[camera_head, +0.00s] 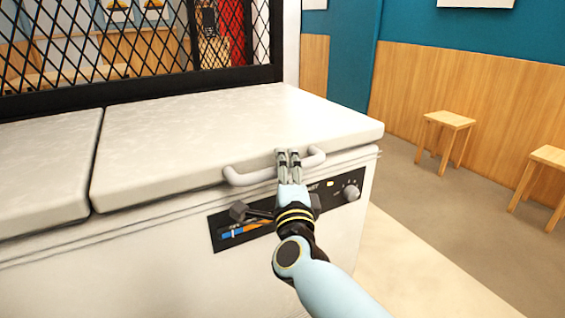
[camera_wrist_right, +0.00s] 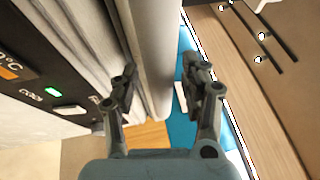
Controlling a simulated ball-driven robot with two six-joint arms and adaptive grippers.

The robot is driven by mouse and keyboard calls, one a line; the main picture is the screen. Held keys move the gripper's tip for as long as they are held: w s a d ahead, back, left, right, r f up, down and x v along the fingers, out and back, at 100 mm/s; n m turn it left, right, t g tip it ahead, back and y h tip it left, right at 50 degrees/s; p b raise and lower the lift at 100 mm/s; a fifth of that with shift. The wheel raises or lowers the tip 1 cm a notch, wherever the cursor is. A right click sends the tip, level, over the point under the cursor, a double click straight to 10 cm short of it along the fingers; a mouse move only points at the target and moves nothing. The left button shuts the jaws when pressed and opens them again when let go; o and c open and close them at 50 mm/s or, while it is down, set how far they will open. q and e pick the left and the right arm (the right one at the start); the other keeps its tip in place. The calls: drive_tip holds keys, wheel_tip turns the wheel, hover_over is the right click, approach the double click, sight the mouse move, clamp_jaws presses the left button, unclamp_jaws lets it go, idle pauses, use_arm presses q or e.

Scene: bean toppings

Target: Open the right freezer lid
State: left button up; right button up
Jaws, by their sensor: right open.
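The right freezer lid (camera_head: 230,125) is a white slab lying flat on the white chest freezer (camera_head: 100,280). Its pale curved handle (camera_head: 248,177) sticks out from the front edge. My right gripper (camera_head: 288,154) is at the handle, its fingers covering the middle of the bar. In the right wrist view, the two fingers of my right gripper (camera_wrist_right: 160,85) are apart, with the pale handle bar (camera_wrist_right: 152,45) running between them. Clear contact on both sides does not show. My left gripper is not in view.
The left freezer lid (camera_head: 45,170) lies flat beside the right one. A black mesh screen (camera_head: 110,50) stands along the back. A control panel with a knob (camera_head: 351,192) is on the freezer front. Wooden stools (camera_head: 448,121) stand at the right, with open floor between.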

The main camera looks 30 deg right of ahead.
drive_tip(key=shift+s, duration=0.15)
drive_tip(key=shift+c, duration=1.8)
clamp_jaws()
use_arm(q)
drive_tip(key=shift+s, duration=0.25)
